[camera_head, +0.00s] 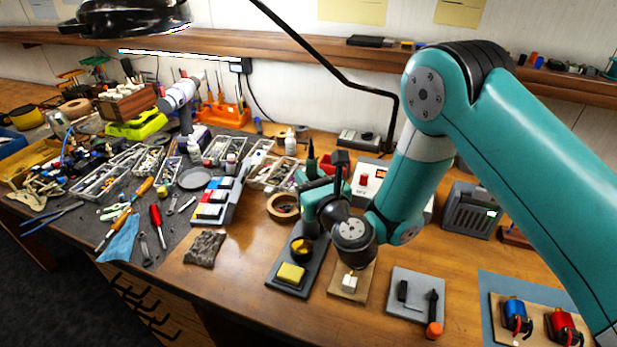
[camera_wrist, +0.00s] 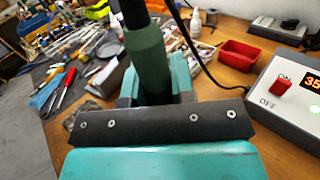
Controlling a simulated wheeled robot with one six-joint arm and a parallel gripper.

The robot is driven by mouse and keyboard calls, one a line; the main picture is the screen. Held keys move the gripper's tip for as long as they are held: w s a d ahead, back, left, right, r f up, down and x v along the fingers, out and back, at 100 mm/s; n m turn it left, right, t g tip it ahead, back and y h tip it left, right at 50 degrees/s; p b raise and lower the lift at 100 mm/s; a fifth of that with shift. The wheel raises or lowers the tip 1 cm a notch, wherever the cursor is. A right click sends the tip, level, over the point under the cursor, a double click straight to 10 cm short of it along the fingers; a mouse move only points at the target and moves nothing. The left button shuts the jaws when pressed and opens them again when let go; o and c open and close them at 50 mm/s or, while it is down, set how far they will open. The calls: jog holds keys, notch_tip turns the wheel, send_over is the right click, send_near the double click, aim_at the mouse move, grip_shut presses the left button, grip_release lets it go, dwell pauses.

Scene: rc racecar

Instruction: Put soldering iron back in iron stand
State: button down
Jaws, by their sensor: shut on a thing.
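The soldering iron has a green handle with a black upper end. It stands near upright in my gripper, in the wrist view (camera_wrist: 150,62) and the head view (camera_head: 311,158). My gripper (camera_head: 318,182) is shut on the handle; its jaws also show in the wrist view (camera_wrist: 157,86). The iron's tip is hidden behind my gripper and wrist. The iron stand (camera_head: 274,278) is a dark base with a yellow sponge and a round cup with yellow inside. My gripper is above the stand's far end. I cannot tell whether the tip touches the stand's holder.
The white station (camera_wrist: 284,122) with a red switch is right of my gripper. A red tray (camera_wrist: 238,62) lies behind it. A tape roll (camera_head: 284,207) is left of my gripper. A wooden block with a white piece (camera_head: 350,284) sits beside the stand. Tools crowd the left side.

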jog(key=shift+f+b, duration=0.6)
jog(key=shift+f, duration=0.05)
jog(key=shift+c, duration=2.4)
grip_release()
jog(key=shift+s+f+b, duration=0.1)
jog(key=shift+s+b, duration=0.1)
jog(key=shift+b, duration=0.3)
jog(key=b+v, duration=0.1)
jog(key=b, duration=0.1)
jog(key=b+v, duration=0.1)
jog(key=shift+r+b, duration=0.25)
jog(key=shift+b, duration=0.1)
jog(key=shift+s+d+r+b, duration=0.25)
jog(key=shift+s+d+b, duration=0.1)
jog(key=shift+s+b, duration=0.4)
jog(key=shift+s+d+r+b, duration=0.35)
jog(key=shift+s+b, duration=0.3)
jog(key=shift+b, duration=0.2)
jog(key=shift+s+d+r+b, duration=0.2)
jog(key=shift+s+d+b, duration=0.15)
jog(key=shift+s+b, duration=0.4)
